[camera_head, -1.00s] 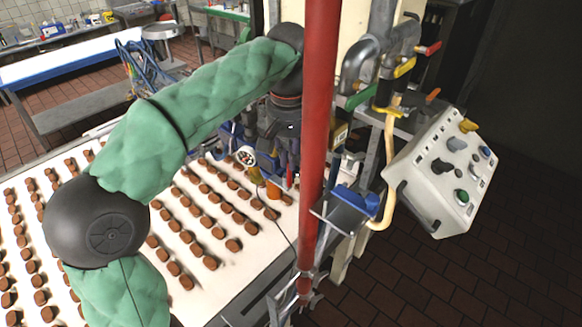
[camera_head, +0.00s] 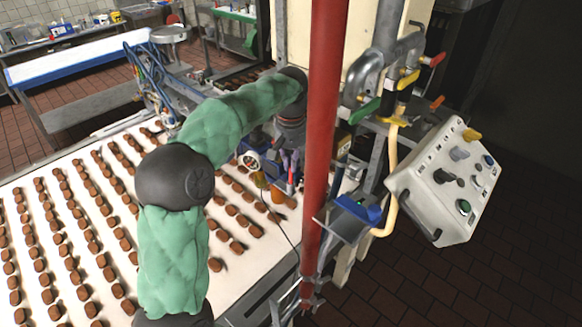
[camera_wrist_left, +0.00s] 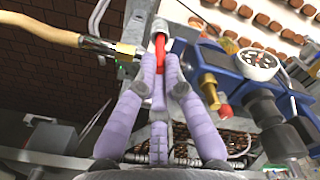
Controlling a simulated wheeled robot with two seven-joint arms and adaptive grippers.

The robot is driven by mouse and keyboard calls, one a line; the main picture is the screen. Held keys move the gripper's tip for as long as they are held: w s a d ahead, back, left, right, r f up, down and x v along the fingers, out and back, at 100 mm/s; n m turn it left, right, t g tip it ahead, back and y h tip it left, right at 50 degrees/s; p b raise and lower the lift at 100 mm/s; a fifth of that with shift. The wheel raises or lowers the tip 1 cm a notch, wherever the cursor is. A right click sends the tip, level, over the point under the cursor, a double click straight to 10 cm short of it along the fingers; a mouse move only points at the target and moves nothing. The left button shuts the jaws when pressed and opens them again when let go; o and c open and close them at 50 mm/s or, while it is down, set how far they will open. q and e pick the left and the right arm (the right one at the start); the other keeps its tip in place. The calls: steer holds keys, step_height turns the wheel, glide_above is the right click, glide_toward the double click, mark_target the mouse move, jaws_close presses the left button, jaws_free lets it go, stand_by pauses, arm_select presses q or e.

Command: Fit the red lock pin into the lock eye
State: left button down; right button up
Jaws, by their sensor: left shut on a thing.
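The red lock pin (camera_wrist_left: 160,48) shows in the left wrist view between the purple fingertips of my left gripper (camera_wrist_left: 162,68), which is shut on it. The pin points away from the gripper, toward a pale metal part (camera_wrist_left: 160,25) at the top. I cannot tell whether that part is the lock eye, or whether the pin is in it. In the head view my left gripper (camera_head: 290,160) is small and partly hidden beside the red post. My right gripper is not in view.
The red post (camera_head: 322,130) stands beside my wrist. A control box (camera_head: 446,180) is right, and a conveyor with chocolate pieces (camera_head: 238,275) is left.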

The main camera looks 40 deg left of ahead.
arm_select(q)
steer(key=shift+f, duration=1)
steer(key=shift+f, duration=0.15)
steer(key=c, duration=1.3)
jaws_free()
steer(key=shift+c, duration=0.2)
step_height(320, 180, up, 12)
